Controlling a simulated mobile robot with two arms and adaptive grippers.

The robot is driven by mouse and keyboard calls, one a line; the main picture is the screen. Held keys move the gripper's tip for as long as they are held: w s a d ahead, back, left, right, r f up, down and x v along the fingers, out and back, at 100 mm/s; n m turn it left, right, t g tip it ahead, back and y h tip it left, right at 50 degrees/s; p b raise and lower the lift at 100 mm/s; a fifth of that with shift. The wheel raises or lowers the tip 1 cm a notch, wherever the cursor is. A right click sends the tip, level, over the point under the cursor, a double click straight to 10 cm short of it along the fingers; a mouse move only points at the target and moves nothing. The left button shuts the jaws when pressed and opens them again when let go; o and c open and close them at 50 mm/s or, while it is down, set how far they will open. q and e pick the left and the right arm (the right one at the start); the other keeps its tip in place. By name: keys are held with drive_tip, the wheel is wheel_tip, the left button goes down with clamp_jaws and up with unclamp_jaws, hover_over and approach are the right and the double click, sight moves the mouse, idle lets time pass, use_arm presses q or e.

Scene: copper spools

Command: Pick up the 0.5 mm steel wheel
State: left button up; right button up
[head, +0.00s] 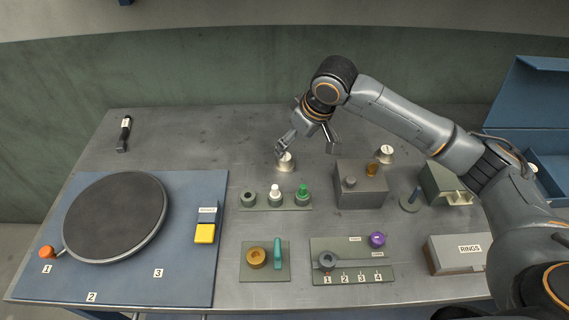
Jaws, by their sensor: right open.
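A small silver steel wheel (286,165) with a white label on top stands on the grey table near its middle. A second silver wheel (385,158) with a pale label stands farther right. Both labels are too small to read, so I cannot tell which one is 0.5 mm. My right gripper (306,149) is open, tilted, with its fingers spread wide. Its left fingertip overlaps the top of the first wheel in the picture; I cannot tell whether they touch. The other finger hangs to the right over bare table. My left gripper is out of view.
In front stand a holder (258,208) with white and green pieces, a grey block (361,194), a numbered board (378,277) and a rings box (456,262). A blue board with a dark turntable (115,217) fills the left. The table's back left is mostly clear.

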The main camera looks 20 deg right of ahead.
sight(285, 157)
drive_tip(key=x, duration=0.3)
drive_tip(key=shift+w, duration=0.15)
drive_tip(key=shift+p+x, duration=0.5)
drive_tip(key=shift+x, duration=2.7)
drive_tip(key=shift+a, duration=0.1)
drive_tip(key=shift+c, duration=0.2)
drive_tip(key=c, duration=1.3)
